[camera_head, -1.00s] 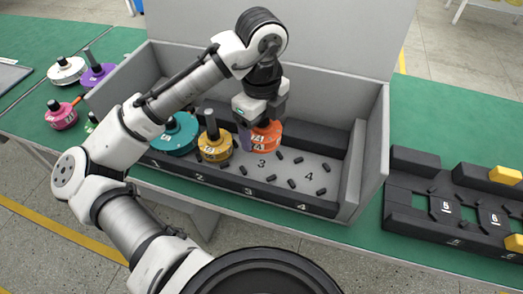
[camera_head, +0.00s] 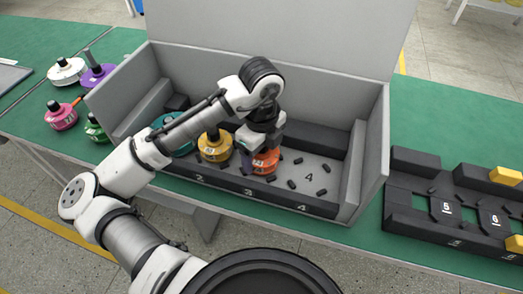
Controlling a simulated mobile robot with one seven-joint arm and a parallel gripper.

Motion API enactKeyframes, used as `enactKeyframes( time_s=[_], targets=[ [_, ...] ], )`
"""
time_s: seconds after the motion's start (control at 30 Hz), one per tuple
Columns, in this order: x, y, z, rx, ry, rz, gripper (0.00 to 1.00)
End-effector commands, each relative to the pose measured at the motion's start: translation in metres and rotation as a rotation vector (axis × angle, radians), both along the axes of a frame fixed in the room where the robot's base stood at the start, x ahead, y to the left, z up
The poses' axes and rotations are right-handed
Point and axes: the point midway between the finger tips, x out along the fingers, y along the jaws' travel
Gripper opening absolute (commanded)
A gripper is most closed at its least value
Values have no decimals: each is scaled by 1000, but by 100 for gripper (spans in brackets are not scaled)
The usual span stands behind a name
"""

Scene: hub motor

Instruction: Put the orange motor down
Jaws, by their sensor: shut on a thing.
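The orange motor (camera_head: 266,163) is in the grey bin, low over or on the floor at slot 3; I cannot tell if it touches the floor. My gripper (camera_head: 262,146) is shut on it from above, and hides its top. The yellow motor (camera_head: 214,147) stands just left of it, in slot 2. The teal motor (camera_head: 184,149) is farther left, mostly hidden behind my arm. The bin (camera_head: 368,150) has a numbered black front edge; slot 4 at the right is empty, with small black pegs on its floor.
Pink (camera_head: 61,115), green (camera_head: 95,128), purple (camera_head: 96,75) and white (camera_head: 67,70) motors stand on the green table left of the bin. A black fixture (camera_head: 440,210) with yellow blocks (camera_head: 505,176) lies to the right. The bin's walls rise around the slots.

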Motion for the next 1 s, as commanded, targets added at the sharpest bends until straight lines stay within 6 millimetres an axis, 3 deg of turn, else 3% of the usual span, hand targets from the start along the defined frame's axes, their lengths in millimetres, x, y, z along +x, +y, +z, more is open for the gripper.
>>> enactKeyframes(
  time_s=[0.07,0.1,0.27,0.67,1.0],
  targets=[
    [0,0,-3,-1,-1,0,28],
    [0,0,-4,0,0,0,77],
    [0,0,-3,0,0,0,97],
    [0,0,5,-1,-1,0,97],
    [1,0,75,3,-4,-1,97]
  ],
)
